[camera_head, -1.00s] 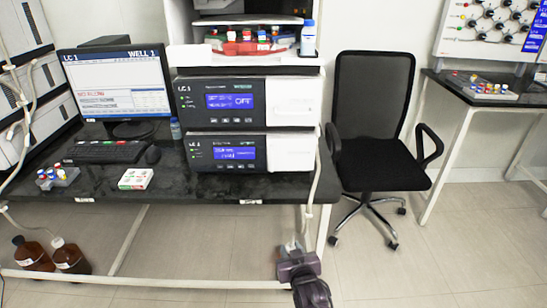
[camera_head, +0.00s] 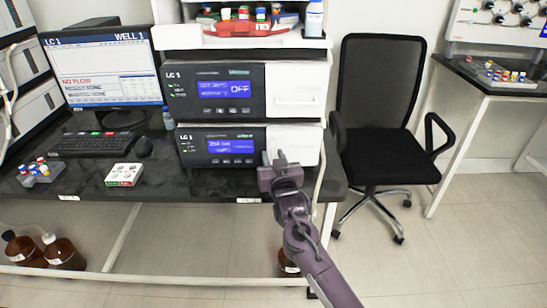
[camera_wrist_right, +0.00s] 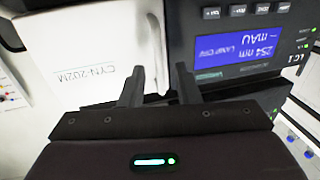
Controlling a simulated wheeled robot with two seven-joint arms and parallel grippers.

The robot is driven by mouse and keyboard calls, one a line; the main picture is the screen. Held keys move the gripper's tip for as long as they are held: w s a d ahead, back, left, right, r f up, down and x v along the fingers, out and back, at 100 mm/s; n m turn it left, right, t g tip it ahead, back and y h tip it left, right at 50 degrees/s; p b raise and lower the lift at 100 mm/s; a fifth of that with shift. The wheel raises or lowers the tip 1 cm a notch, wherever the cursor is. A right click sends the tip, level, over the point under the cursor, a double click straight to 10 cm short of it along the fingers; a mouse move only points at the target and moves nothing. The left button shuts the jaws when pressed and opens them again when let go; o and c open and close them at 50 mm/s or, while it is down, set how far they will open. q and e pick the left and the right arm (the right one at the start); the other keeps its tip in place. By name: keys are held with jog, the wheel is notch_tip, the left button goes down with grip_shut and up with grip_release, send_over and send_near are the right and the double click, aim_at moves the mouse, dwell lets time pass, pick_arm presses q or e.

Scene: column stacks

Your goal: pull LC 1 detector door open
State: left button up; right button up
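The LC 1 detector (camera_head: 215,147) is the lower of two stacked black-fronted units, its blue display lit. Its white door (camera_head: 303,145) is the right part of the front and looks closed. In the right wrist view, the picture is upside down, and the door (camera_wrist_right: 85,60) fills the left with the detector's display (camera_wrist_right: 238,58) at right. My right gripper (camera_head: 273,160) is in front of the door's left side. In the wrist view its fingers (camera_wrist_right: 160,85) are apart, with the door's edge strip between or just beyond them; contact cannot be told. My left gripper is out of view.
A similar LC 1 unit (camera_head: 215,92) sits directly above. A monitor (camera_head: 100,72), keyboard (camera_head: 87,145) and small white box (camera_head: 123,174) are left on the dark bench. A black chair (camera_head: 385,160) stands to the right. Brown bottles (camera_head: 45,252) are below the bench.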

jog(key=shift+w, duration=0.2)
grip_shut()
jog(key=shift+d, duration=0.1)
